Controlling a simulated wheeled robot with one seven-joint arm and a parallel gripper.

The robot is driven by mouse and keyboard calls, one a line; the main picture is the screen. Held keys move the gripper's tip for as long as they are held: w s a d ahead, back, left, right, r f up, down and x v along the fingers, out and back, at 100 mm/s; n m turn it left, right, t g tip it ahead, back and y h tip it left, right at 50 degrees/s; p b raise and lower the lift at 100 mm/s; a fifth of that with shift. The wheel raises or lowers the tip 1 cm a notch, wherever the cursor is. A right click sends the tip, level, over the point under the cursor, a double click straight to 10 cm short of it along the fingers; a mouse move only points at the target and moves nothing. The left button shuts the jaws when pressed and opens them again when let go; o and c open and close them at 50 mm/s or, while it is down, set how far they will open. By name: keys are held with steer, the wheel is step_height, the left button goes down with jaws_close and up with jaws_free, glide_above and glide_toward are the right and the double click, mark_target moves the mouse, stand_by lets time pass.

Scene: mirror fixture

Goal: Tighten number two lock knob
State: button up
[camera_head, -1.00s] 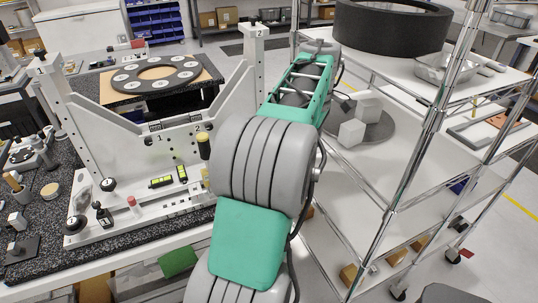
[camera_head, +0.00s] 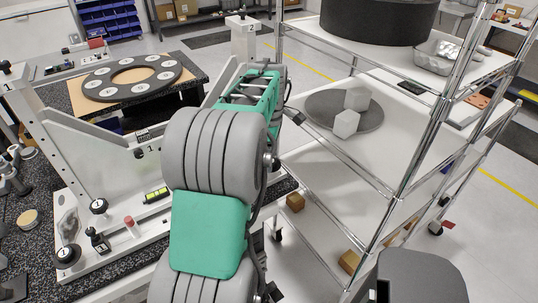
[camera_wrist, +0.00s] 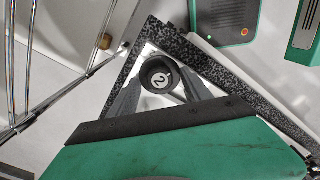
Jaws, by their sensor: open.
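The number two lock knob (camera_wrist: 160,76) shows in the wrist view as a round black knob with a white "2" on top. It sits on the white fixture base above the speckled bench top. My gripper (camera_wrist: 161,84) is open, with one grey finger on each side of the knob; I cannot tell whether they touch it. In the head view, my green and grey arm hides the gripper and this knob. The white mirror fixture (camera_head: 88,158) stands on the bench at left. The number one knob (camera_head: 66,254) is at its front left corner.
A wire-post shelf cart (camera_head: 345,160) stands close right of my arm, holding white blocks (camera_head: 348,123) on a grey disc. A red-capped part (camera_head: 129,221) and a yellow level (camera_head: 156,194) lie on the fixture base. A ring plate (camera_head: 132,76) lies behind.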

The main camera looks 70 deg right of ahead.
steer(key=shift+f, duration=0.1)
jaws_close()
stand_by(0.6)
